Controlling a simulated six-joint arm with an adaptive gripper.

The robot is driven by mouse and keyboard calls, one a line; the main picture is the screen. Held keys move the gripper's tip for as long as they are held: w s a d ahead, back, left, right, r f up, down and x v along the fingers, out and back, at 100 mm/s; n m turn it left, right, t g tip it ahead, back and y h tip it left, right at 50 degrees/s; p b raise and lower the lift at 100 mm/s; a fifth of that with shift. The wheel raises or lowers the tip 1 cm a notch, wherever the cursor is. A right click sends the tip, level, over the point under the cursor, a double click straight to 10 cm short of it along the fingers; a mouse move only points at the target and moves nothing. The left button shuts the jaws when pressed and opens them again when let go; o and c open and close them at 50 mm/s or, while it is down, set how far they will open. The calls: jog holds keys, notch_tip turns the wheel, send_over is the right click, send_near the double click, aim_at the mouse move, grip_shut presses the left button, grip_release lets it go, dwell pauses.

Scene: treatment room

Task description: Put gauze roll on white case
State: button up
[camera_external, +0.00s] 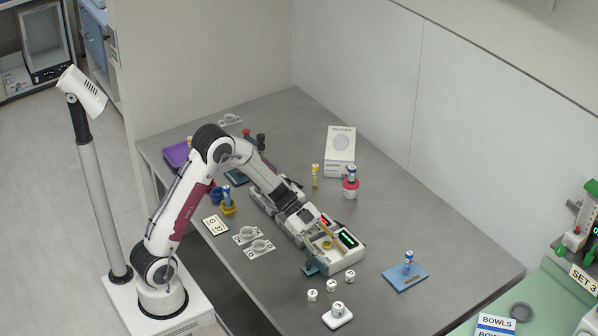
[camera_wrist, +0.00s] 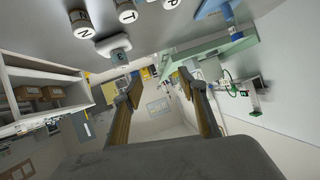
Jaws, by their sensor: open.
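I cannot tell for certain which thing is the gauze roll. Small white lettered cylinders (camera_external: 331,286) stand at the table's front edge; they also show at the top of the wrist view (camera_wrist: 127,14). One more lettered cylinder (camera_external: 338,308) rests on a low white block (camera_external: 337,319).
A blue pad (camera_external: 405,278) with a small can (camera_external: 408,261) lies to the right. White plates with cups (camera_external: 260,247) lie left. The right rear table is clear.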

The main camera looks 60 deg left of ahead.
jog(key=w+a+r+n+t+y, duration=0.45)
jog(key=w+a+r+t, duration=0.3)
jog(key=r, duration=0.35)
jog(key=s+a+r+n+t+y, duration=0.1)
jog(key=s+a+r+n+y, duration=0.25)
jog(key=a, duration=0.25)
jog(key=s+a+r+n+t+y, duration=0.1)
jog(key=s+a+r+n+y, duration=0.1)
jog(key=a+r+n+y, duration=0.25)
jog(key=s+a+n+g+y, duration=0.1)
jog(key=s+a, duration=0.2)
jog(key=s, duration=0.4)
jog(key=s+a+n+g+y, duration=0.1)
jog(key=s+a+n+g, duration=0.15)
jog(key=s, duration=0.45)
jog(key=s+d+f+g+h, duration=0.1)
jog(key=s+d+f, duration=0.1)
jog(key=s, duration=0.6)
jog(key=s+d+f+n+g+h, duration=0.1)
jog(key=s+d+f+g, duration=0.1)
jog(key=s, duration=0.6)
jog(key=shift+s+d+f+n, duration=0.35)
jog(key=shift+d+f, duration=0.1)
jog(key=shift+f, duration=0.1)
jog(key=shift+h, duration=0.25)
